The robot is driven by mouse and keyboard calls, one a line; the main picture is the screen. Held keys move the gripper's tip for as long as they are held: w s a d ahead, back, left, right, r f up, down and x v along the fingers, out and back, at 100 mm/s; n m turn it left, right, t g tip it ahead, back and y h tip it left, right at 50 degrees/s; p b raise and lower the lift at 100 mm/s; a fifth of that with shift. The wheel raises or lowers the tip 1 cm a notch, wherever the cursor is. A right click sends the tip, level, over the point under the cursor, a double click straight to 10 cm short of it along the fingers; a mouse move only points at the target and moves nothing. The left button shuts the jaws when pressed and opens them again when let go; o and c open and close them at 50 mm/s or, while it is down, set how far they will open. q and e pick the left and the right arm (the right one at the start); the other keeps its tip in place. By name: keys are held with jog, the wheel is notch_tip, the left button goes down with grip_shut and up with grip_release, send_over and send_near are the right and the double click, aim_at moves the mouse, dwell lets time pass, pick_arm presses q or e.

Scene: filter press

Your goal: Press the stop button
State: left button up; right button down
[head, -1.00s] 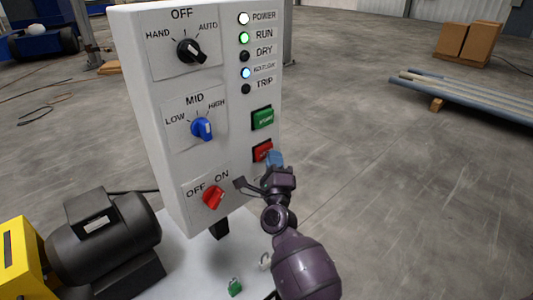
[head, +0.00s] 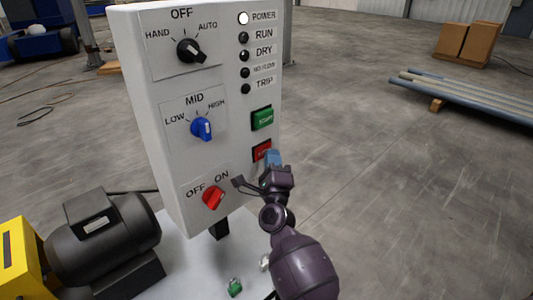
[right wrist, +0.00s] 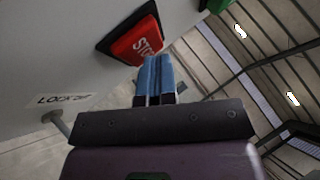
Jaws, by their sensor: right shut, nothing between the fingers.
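The red stop button (head: 262,151) is on the lower right of the white control panel (head: 222,88), below the green start button (head: 262,118). In the right wrist view the stop button (right wrist: 137,43) shows its lettering, right at the blue fingertips. My right gripper (head: 273,159) is shut and empty, its blue fingertips at the button's lower right edge. The wrist view shows the shut fingers (right wrist: 154,78) overlapping the button's lower edge; whether they touch it I cannot tell. My left gripper is not in view.
The panel also has a black selector (head: 191,51), a blue knob (head: 202,128) and a red switch (head: 213,197). The power lamp (head: 243,18) is lit white; the other lamps are dark. A motor (head: 103,236) stands lower left.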

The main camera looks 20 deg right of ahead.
jog(key=shift+s, duration=0.1)
jog(key=shift+s+d, duration=0.3)
jog(key=shift+s, duration=0.55)
jog(key=s, duration=0.1)
jog(key=s+d+p, duration=0.1)
jog(key=s, duration=0.2)
jog(key=shift+s+d+p, duration=0.3)
jog(key=shift+s+d, duration=0.05)
dwell(0.4)
dwell(0.3)
